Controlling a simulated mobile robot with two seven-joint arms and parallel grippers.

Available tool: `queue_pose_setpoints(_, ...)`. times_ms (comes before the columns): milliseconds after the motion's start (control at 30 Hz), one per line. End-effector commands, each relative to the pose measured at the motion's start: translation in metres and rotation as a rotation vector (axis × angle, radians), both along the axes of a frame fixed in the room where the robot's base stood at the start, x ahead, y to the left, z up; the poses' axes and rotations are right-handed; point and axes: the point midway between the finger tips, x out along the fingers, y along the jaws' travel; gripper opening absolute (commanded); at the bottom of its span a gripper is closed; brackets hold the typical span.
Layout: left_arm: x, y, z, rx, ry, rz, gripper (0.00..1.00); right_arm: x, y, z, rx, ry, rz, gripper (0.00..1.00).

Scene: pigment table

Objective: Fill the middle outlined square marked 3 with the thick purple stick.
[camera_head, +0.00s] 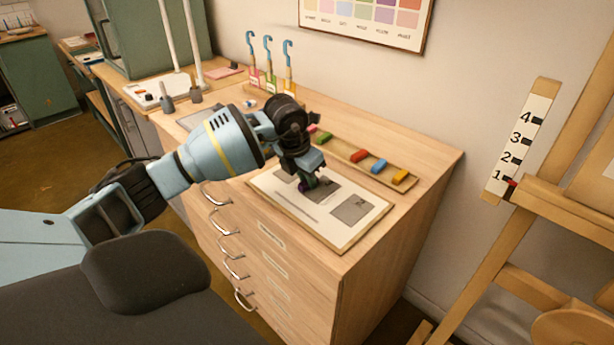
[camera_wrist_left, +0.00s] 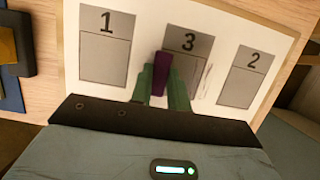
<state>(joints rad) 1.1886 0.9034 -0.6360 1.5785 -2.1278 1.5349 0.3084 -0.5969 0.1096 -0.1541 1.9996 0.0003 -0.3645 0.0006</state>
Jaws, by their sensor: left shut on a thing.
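My left gripper (camera_head: 309,184) is over the white sheet (camera_head: 265,183) on the cabinet top. It is shut on the thick purple stick (camera_wrist_left: 160,75), seen between its green fingers in the left wrist view. The stick's tip is at the left part of the middle square marked 3 (camera_wrist_left: 190,44). Whether the tip touches the paper I cannot tell. Squares 1 (camera_wrist_left: 105,50) and 2 (camera_wrist_left: 243,80) lie to either side and look evenly grey. Square 3 is grey too, with faint purplish strokes near its right edge. My right gripper is not in view.
A wooden tray (camera_head: 337,143) with red, blue, yellow and green sticks (camera_head: 360,156) lies behind the sheet. Several blue hooked tools (camera_head: 268,60) stand at the back by the wall. A wooden easel (camera_head: 560,190) with a numbered scale stands at right.

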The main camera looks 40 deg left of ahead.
Motion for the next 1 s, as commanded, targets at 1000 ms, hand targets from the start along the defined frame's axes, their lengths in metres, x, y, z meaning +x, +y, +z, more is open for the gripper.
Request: queue_pose_setpoints(1000,-0.004,-0.040,-0.002,-0.001,0.008,-0.004,0.00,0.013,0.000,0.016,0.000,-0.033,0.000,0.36)
